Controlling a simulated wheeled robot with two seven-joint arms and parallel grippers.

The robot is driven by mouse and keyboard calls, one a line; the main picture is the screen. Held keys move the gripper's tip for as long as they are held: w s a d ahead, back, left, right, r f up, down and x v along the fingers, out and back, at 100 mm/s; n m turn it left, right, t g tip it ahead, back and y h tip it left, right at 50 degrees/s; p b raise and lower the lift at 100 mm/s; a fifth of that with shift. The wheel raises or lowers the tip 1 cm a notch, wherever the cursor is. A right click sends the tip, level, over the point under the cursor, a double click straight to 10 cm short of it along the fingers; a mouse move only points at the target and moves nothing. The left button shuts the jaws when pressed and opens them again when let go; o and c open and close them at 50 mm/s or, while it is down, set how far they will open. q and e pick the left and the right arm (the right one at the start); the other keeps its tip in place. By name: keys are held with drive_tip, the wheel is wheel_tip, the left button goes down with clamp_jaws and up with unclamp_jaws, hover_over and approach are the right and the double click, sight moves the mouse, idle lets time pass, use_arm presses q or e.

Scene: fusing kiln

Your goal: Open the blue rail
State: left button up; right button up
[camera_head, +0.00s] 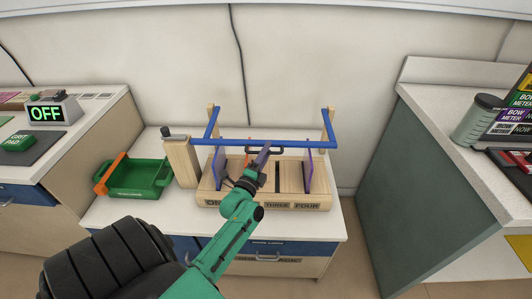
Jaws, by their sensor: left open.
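The blue rail (290,144) is a long bar with side arms. My left gripper (257,165) is open at the middle of the rack, close to the rail. Its arm hides part of the rack front and some slot labels. I cannot tell whether the gripper touches the rail. My right gripper is not in view.
Upright purple panels (308,170) stand in the rack. A green bin (140,180) with an orange handle sits left of it on the white counter (110,213). A grey-green cabinet (415,190) stands at right.

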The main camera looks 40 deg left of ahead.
use_arm(q)
clamp_jaws()
idle(1.3)
